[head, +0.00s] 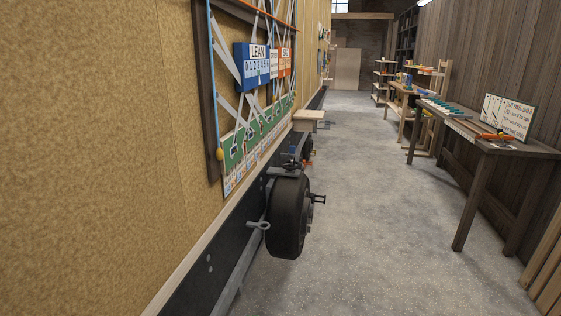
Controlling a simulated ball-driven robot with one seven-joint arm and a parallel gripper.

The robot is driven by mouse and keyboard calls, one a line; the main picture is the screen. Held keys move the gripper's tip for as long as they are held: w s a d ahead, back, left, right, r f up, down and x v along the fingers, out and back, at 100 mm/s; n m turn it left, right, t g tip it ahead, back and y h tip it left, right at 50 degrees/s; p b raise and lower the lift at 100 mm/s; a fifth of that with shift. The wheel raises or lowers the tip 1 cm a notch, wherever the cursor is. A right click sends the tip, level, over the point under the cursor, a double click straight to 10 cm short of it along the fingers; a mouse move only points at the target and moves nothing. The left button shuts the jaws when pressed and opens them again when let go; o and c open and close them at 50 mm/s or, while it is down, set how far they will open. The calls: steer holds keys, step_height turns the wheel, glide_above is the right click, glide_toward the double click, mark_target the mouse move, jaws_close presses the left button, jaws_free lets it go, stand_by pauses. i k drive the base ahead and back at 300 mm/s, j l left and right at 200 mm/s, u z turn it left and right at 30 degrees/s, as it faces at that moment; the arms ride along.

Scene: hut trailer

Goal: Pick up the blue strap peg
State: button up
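I cannot pick out the blue strap peg for sure in the head view. A tiny blue item (292,150) shows just above the trailer wheel, beside small orange parts (308,164). It is too small to tell whether it is a peg. Small blue items (408,79) also show among others on the shelf unit at the back right, too far off to make out. My gripper is not in view.
A black wheel (288,218) and a grey ring-ended pin (259,225) jut from the trailer side at left. A dark table (540,151) with tools and a sign (507,117) lines the right wall. The grey floor (370,220) between is clear.

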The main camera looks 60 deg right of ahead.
mark_target(292, 148)
steer(key=z, duration=1.55)
steer(key=i+l+u, duration=0.1)
steer(key=i+l, duration=0.2)
steer(key=i+l+u, duration=0.1)
steer(key=i+l, duration=0.2)
steer(key=i+l+u, duration=0.15)
steer(key=i+l, duration=0.25)
steer(key=i+l+u, duration=0.1)
steer(key=i+l, duration=0.25)
steer(key=i+l+u, duration=0.1)
steer(key=i+l, duration=0.25)
steer(key=i+l+u, duration=0.1)
steer(key=i+l, duration=0.2)
steer(key=l, duration=0.25)
steer(key=i+l+u, duration=0.15)
steer(key=l, duration=0.3)
steer(key=i+l+u, duration=0.1)
steer(key=i+l, duration=0.25)
steer(key=l, duration=0.15)
